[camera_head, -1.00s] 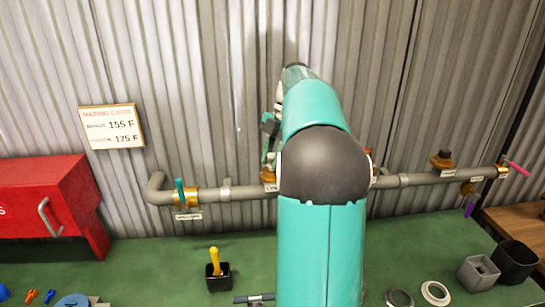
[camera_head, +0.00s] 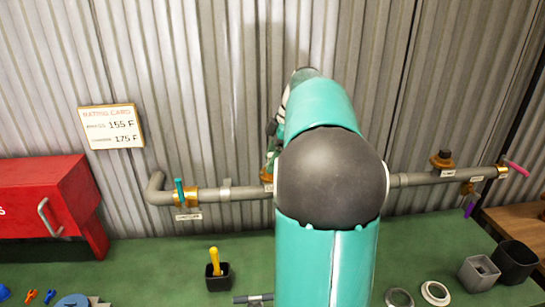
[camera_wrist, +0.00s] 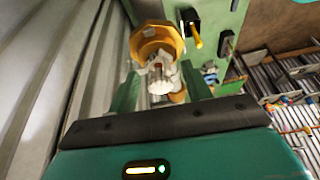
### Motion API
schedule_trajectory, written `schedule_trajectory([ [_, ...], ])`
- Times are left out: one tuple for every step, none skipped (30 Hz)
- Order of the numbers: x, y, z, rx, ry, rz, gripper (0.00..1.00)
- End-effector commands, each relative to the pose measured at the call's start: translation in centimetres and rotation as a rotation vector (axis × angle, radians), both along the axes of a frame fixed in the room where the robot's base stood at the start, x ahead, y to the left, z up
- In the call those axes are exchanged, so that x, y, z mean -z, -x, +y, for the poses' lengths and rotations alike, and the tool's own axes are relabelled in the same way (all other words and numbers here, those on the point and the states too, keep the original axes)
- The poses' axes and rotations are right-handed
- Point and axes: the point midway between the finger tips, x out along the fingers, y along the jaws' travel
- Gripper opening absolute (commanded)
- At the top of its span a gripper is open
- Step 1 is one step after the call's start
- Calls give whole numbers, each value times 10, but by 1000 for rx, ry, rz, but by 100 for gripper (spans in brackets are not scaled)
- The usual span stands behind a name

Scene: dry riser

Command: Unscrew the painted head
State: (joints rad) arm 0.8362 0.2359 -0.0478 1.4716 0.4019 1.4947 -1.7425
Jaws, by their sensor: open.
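In the wrist view a white, rough-surfaced head (camera_wrist: 161,76) hangs out of an orange-brass fitting (camera_wrist: 155,38). It looks like the painted head. My gripper (camera_wrist: 160,82) is open, with one teal finger on each side of the white head. I cannot tell whether either finger touches it. In the head view my arm hides the head and most of the gripper, and only a sliver of brass fitting (camera_head: 267,177) shows left of the arm.
A grey pipe (camera_head: 245,194) runs along the corrugated wall, with a teal-handled valve (camera_head: 180,192) at left and another brass fitting (camera_head: 442,160) at right. The green bench (camera_head: 150,260) holds a black holder (camera_head: 218,278) with a yellow handle, rings (camera_head: 435,293) and bins (camera_head: 515,262).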

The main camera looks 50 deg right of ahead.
Motion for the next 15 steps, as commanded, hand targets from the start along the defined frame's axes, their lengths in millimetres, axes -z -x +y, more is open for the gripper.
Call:
schedule_trajectory([
  [-1, 1, 1, 67, 2, -2, 49],
  [-1, 1, 2, 111, 1, -1, 49],
  [-1, 1, 2, 169, 2, -2, 49],
  [-1, 0, 2, 209, 2, -2, 49],
  [-1, 0, 2, 247, 1, -1, 49],
  [-1, 0, 1, 290, 2, -2, 49],
  [-1, 0, 1, 315, 1, -1, 49],
  [-1, 0, 1, 333, 1, -1, 49],
  [0, 0, 1, 349, 1, -1, 49],
  [0, 0, 0, 357, 1, -1, 49],
  [0, 0, 0, 366, 1, 0, 49],
  [0, 0, 1, 386, 0, 0, 49],
  [-1, 0, 1, 408, 2, -1, 49],
  [-1, 0, 1, 437, 2, -2, 49],
  [-1, 0, 1, 487, 1, -2, 49],
])
